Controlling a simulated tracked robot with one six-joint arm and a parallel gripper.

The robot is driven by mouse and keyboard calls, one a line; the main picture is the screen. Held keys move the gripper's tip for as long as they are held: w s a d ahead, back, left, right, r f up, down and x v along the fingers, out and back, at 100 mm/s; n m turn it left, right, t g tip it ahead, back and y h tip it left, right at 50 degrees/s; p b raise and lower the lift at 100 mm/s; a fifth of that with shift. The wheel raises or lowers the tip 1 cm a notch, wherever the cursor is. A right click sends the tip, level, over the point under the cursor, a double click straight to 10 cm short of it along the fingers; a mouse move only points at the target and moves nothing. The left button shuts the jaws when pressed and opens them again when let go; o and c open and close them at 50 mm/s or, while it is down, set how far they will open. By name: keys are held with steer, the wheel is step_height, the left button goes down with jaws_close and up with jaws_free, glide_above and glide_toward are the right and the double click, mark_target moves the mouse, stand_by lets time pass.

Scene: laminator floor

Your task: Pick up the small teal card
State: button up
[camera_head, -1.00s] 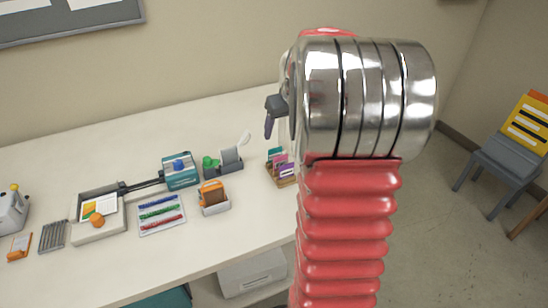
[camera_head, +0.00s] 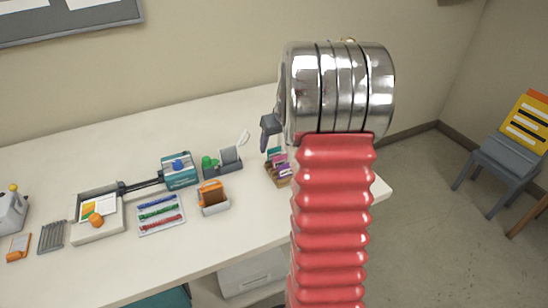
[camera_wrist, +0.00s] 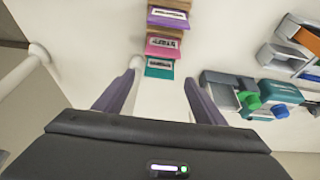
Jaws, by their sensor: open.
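The small teal card (camera_wrist: 159,68) shows in the wrist view at the front end of a row of cards, between and beyond my fingertips. In the head view the teal card (camera_head: 275,151) stands at the back of a small wooden card holder (camera_head: 279,179). A pink card (camera_wrist: 162,46) and a purple card (camera_wrist: 168,19) stand behind it in the wrist view. My gripper (camera_wrist: 158,84) is open and empty, its two purple fingers on either side of the gap. In the head view one finger of my gripper (camera_head: 265,140) shows close to the holder; my arm hides the rest.
A grey caddy (camera_head: 224,165) with a green item and white brush stands left of the card holder. An orange-topped box (camera_head: 212,197) and a tray of coloured pens (camera_head: 160,213) are farther left. The table's right edge is close; a chair (camera_head: 510,151) stands beyond.

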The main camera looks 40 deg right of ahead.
mark_target(274, 149)
steer(key=shift+f, duration=0.1)
steer(key=shift+x, duration=2.5)
steer(key=shift+d, duration=0.1)
steer(key=shift+c, duration=0.4)
steer(key=c, duration=1)
step_height(274, 149, up, 12)
steer(key=s+a, duration=0.1)
steer(key=s, duration=0.4)
steer(key=s+a, duration=0.2)
steer(key=s, duration=0.4)
steer(key=s+a, duration=0.2)
steer(key=s, duration=0.4)
steer(key=shift+s, duration=0.2)
